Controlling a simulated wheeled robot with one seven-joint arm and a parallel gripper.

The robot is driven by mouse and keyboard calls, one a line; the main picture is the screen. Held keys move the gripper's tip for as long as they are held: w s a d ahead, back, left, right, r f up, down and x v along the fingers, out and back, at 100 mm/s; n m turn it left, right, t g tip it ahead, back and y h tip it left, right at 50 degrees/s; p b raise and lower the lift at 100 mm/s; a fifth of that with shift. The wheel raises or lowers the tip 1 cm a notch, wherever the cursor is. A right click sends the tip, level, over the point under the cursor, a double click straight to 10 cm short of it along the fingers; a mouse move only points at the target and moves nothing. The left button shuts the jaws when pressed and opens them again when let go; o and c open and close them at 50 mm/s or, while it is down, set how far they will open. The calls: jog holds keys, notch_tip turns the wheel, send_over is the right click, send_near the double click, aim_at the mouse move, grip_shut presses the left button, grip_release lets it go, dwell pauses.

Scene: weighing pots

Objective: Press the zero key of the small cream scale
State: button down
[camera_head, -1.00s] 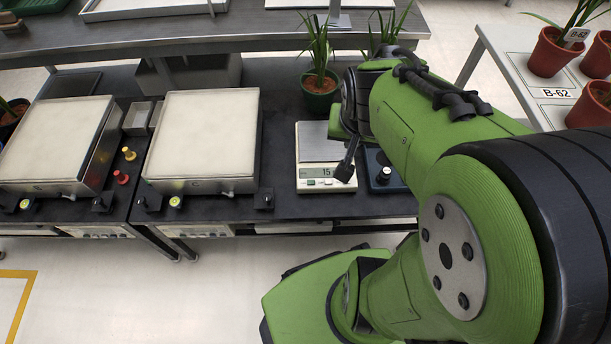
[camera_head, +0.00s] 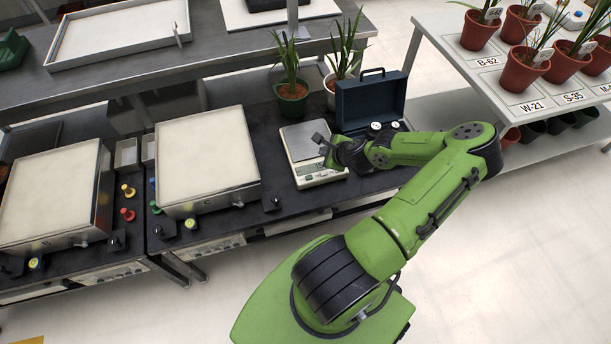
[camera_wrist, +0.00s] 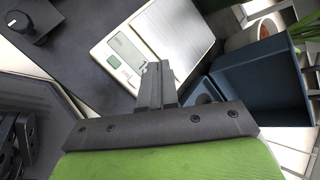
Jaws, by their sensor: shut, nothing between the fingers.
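The small cream scale (camera_head: 328,178) stands on the dark bench, with a grey weighing plate (camera_head: 300,142) behind its front panel. Its display (camera_head: 310,169) is lit, but I cannot read it surely. My gripper (camera_head: 320,138) is shut and empty, above the scale's right side. In the wrist view its fingers (camera_wrist: 155,72) cover the right part of the front panel, hiding any keys there. I see no clear contact.
An open blue case (camera_head: 370,102) stands close to the scale's right. Potted plants (camera_head: 291,88) stand behind it. A cream-topped hotplate-like unit (camera_head: 205,155) is to the left. Labelled pots (camera_head: 523,68) stand on the table at the right.

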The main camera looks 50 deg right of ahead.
jog(key=shift+s+d+f+m+h, duration=0.2)
jog(key=shift+m+h, duration=0.1)
jog(key=shift+m, duration=0.4)
jog(key=shift+f, duration=0.1)
jog(key=b, duration=0.7)
send_over(324, 173)
jog(key=f, duration=0.7)
jog(key=shift+s+a+f, duration=0.25)
jog(key=shift+s+f, duration=0.1)
jog(key=shift+s, duration=0.05)
jog(key=shift+f+b, duration=0.45)
jog(key=shift+b, duration=0.05)
jog(key=shift+f, duration=0.15)
jog(key=shift+f, duration=0.3)
